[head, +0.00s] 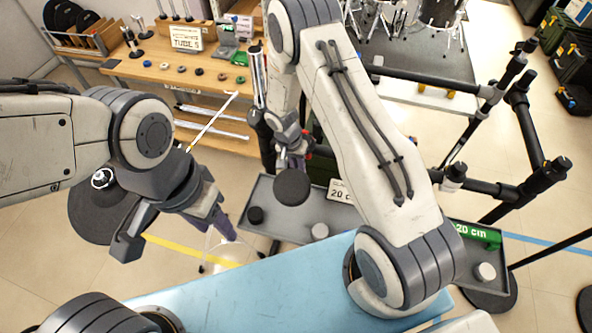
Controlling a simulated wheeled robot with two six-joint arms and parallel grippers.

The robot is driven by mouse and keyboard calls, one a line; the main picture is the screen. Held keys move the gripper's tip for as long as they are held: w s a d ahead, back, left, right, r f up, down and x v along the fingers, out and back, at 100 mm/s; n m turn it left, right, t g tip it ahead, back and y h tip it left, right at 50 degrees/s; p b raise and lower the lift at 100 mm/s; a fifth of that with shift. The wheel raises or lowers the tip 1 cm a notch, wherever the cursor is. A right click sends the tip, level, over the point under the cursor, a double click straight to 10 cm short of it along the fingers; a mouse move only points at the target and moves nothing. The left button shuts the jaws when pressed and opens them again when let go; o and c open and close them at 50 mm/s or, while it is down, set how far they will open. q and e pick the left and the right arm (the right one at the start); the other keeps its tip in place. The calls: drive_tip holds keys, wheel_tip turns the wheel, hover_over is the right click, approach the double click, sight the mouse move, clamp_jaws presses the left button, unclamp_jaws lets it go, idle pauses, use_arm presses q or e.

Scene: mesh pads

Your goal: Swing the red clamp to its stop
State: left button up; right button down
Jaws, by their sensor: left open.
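A small red part (308,141), possibly the red clamp, shows beside my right wrist; it is mostly hidden and its angle cannot be told. My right gripper (291,163) points down beside it, above a round dark pad (292,187); it is small and partly covered, so whether it holds anything is unclear. My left gripper (174,232) is open, its fingers apart with nothing seen between them, at the left above the floor. A large dark disc (92,215) lies partly behind my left arm.
A black tube rack (525,125) stands at the right. A grey tray (330,227) holds dark and light pucks and a green "20 cm" piece (478,234). A blue surface (260,290) is in front. A wooden workbench (160,72) with small parts stands at the back left.

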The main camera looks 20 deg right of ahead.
drive_tip(key=shift+w+r+p, duration=0.1)
drive_tip(key=shift+r+p, duration=0.2)
use_arm(q)
drive_tip(key=shift+r, duration=0.65)
use_arm(e)
drive_tip(key=shift+f, duration=0.1)
use_arm(q)
drive_tip(key=shift+r+p, duration=2.25)
drive_tip(key=shift+r, duration=0.05)
use_arm(e)
drive_tip(key=shift+d+r+g+y, duration=0.1)
drive_tip(key=shift+r+g+y, duration=0.35)
drive_tip(key=shift+g, duration=0.15)
use_arm(q)
drive_tip(key=shift+r, duration=0.15)
use_arm(e)
drive_tip(key=shift+r+g, duration=0.25)
drive_tip(key=shift+g, duration=0.15)
drive_tip(key=shift+r+y, duration=0.15)
drive_tip(key=shift+y, duration=0.2)
use_arm(q)
drive_tip(key=shift+f, duration=0.25)
use_arm(e)
drive_tip(key=shift+r+g, duration=0.2)
drive_tip(key=shift+g, duration=0.3)
use_arm(q)
drive_tip(key=shift+f, duration=0.15)
use_arm(e)
drive_tip(key=shift+r+g+y, duration=0.25)
drive_tip(key=shift+g+y, duration=0.05)
